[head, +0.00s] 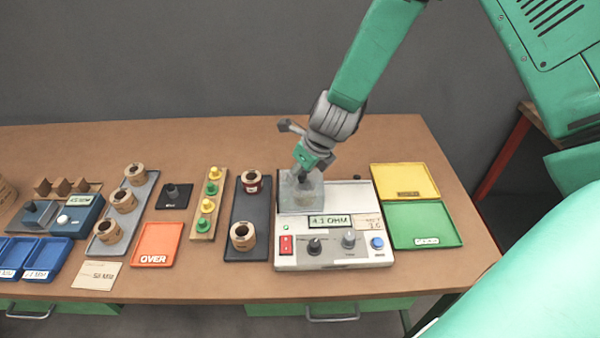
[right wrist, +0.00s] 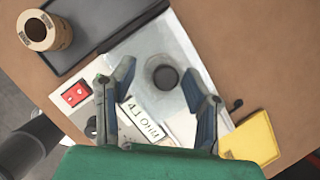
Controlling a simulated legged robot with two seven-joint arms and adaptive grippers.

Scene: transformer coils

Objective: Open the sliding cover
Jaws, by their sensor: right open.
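The tester (head: 326,258) is a pale grey box on the bench, with a display reading 4.1 OHM, a red switch, knobs and a blue button. Its sliding cover (head: 288,200) is a clear, box-like piece over the rear left of the tester. It also shows in the right wrist view (right wrist: 145,52), with a dark round shape beneath it. My right gripper (head: 303,176) comes down from above at the cover. My left gripper is out of view.
A dark tray (head: 250,213) with two coils stands close left of the tester. Yellow (head: 405,178) and green (head: 410,224) trays lie to its right. Further left are a peg strip (head: 200,226), an orange OVER tray (head: 157,245) and a grey coil tray (head: 138,212).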

